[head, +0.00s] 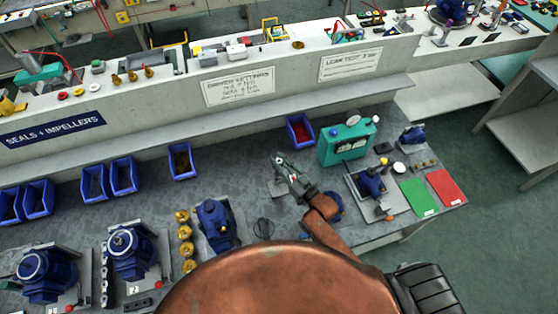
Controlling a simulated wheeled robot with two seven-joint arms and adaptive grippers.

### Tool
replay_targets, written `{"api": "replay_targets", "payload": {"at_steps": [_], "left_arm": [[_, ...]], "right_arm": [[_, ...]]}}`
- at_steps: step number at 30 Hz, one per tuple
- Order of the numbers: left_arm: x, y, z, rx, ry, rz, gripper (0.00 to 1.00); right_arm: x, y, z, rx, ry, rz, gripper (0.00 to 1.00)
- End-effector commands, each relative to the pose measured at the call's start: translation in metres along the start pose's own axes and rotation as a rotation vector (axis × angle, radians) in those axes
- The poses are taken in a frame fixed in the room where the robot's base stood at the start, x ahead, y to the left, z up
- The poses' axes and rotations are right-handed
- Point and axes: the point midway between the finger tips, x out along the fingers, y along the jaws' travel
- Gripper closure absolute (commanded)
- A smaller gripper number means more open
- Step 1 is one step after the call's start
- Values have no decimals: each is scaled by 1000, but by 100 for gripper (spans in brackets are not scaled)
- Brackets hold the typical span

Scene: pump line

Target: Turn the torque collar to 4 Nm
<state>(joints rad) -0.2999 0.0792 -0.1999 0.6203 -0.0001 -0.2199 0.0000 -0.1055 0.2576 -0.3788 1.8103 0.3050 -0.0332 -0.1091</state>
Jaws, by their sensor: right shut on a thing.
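My right gripper (284,168) is over the middle of the grey bench (258,196), left of the teal test box (333,151). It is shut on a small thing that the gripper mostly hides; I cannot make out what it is. A small grey flat piece (275,189) shows just beside the fingers. I cannot pick out the torque collar or its scale at this size. A paper sign headed "DRIVER SETTINGS" (238,86) is on the wall panel behind; its smaller lines are hard to read. My left gripper is not in view.
Blue pumps (130,250) stand at the left, with another (215,223) nearer the middle beside brass parts (185,232). A pump (371,183) on a plate, a green mat (418,196) and a red mat (446,188) are right. A blue bin (300,131) stands behind.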

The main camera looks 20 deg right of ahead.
Motion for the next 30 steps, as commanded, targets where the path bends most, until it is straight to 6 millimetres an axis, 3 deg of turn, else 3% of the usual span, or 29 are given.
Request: {"api": "replay_targets", "payload": {"at_steps": [4,5,12,23,30], "left_arm": [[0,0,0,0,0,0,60],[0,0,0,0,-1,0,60],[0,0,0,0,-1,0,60],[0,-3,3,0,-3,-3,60],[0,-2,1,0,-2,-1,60]], "right_arm": [[0,0,-1,0,2,0,100],[0,0,-1,0,2,1,80],[0,0,0,0,1,1,63],[-5,0,0,0,0,1,62],[-46,0,2,-1,-4,2,62]]}}
